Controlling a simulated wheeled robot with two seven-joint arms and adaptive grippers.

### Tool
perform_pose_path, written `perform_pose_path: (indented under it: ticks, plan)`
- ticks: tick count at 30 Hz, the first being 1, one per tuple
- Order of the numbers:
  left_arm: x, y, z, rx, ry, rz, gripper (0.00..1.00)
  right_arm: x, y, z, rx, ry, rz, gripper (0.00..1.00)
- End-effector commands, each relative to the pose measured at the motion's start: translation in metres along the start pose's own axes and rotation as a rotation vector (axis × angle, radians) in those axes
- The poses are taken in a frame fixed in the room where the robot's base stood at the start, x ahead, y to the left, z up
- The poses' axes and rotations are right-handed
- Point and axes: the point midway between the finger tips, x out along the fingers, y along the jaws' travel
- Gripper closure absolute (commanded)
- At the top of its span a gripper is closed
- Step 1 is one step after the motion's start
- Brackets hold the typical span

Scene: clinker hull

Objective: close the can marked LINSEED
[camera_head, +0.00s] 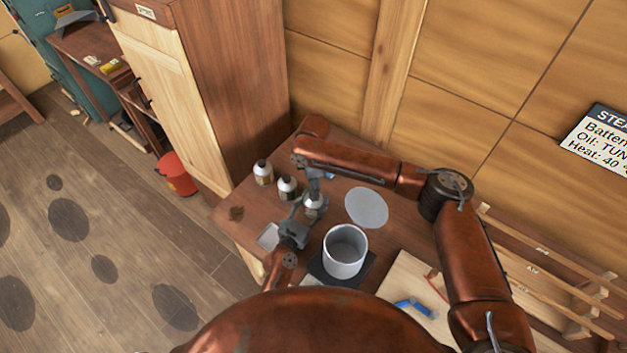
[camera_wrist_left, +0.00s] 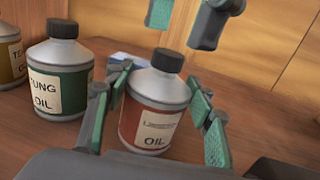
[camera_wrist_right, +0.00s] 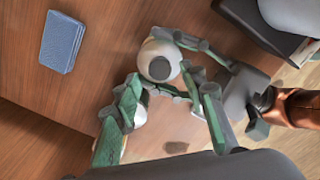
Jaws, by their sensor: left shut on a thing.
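The LINSEED can (camera_wrist_left: 155,118), grey with a red label and a dark cap (camera_wrist_left: 168,60) on top, stands slightly tilted in the left wrist view. It also shows in the head view (camera_head: 313,206). I cannot tell whether the cap is tight. My left gripper (camera_head: 305,211) is shut on the can's body, one finger on each side. My right gripper (camera_head: 317,180) is above the can; its open fingers show over the cap in the left wrist view (camera_wrist_left: 188,25). In the right wrist view the cap (camera_wrist_right: 159,68) is seen from above, beyond the right fingers, which are apart and empty.
A green-labelled TUNG OIL can (camera_wrist_left: 60,75) and a yellow-labelled can (camera_wrist_left: 10,55) stand to the left. A blue box (camera_wrist_right: 62,42) lies behind.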

Motion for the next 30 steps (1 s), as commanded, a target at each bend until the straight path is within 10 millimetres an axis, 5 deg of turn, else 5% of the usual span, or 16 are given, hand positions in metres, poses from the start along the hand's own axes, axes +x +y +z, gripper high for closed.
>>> perform_pose_path:
  ticks: [7,18,30]
  plan:
    - [0.0,0.0,0.0,0.0,0.0,0.0,1.0,0.026,0.0,0.001,0.002,-0.001,0.0,0.61]
    - [0.0,0.0,0.0,0.0,0.0,0.0,1.0,0.03,0.0,0.001,0.001,-0.001,0.001,0.61]
    - [0.0,0.0,0.0,0.0,0.0,0.0,1.0,0.029,0.0,0.001,0.001,-0.001,0.001,0.89]
